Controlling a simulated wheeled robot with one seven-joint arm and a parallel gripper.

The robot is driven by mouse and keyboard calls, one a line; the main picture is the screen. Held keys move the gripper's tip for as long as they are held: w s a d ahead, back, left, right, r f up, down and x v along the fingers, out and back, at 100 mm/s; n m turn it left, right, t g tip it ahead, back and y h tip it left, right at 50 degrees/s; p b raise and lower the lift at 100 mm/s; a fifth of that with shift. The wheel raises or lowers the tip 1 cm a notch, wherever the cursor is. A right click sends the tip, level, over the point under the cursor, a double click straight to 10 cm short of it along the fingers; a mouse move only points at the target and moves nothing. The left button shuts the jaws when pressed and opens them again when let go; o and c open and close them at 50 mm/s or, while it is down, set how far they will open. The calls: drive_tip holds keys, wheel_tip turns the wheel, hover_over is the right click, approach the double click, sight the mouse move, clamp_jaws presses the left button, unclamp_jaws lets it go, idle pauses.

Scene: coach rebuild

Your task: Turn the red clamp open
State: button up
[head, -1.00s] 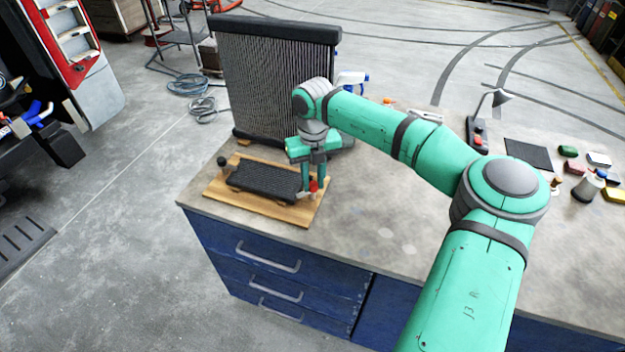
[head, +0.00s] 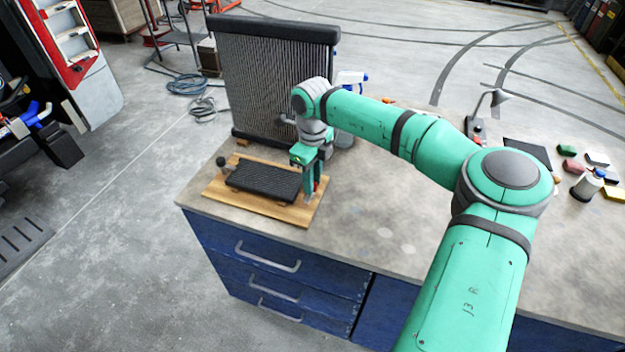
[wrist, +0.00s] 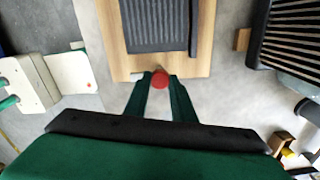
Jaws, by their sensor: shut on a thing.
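The red clamp (wrist: 159,79) shows as a round red knob at the edge of the wooden board, between my fingertips in the wrist view. In the head view only a bit of its red (head: 317,186) shows beside my fingers. My gripper (head: 312,192) points down at the right end of the board (head: 285,212) and is shut on the clamp; its green fingers (wrist: 160,84) stand on either side of the knob. A dark ribbed block (head: 265,180) lies on the board. The clamp's lower part is hidden.
A tall dark radiator (head: 275,80) stands close behind the board. A dark knob (head: 221,162) stands at the board's left end. A spray bottle (head: 352,78) is behind my arm.

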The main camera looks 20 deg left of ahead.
drive_tip(key=shift+w, duration=0.1)
idle(0.4)
drive_tip(key=o, duration=0.8)
drive_tip(key=shift+o, duration=1.3)
drive_tip(key=shift+a, duration=0.1)
drive_tip(key=shift+r, duration=0.25)
wheel_tip(320, 180, up, 10)
drive_tip(key=shift+r, duration=0.2)
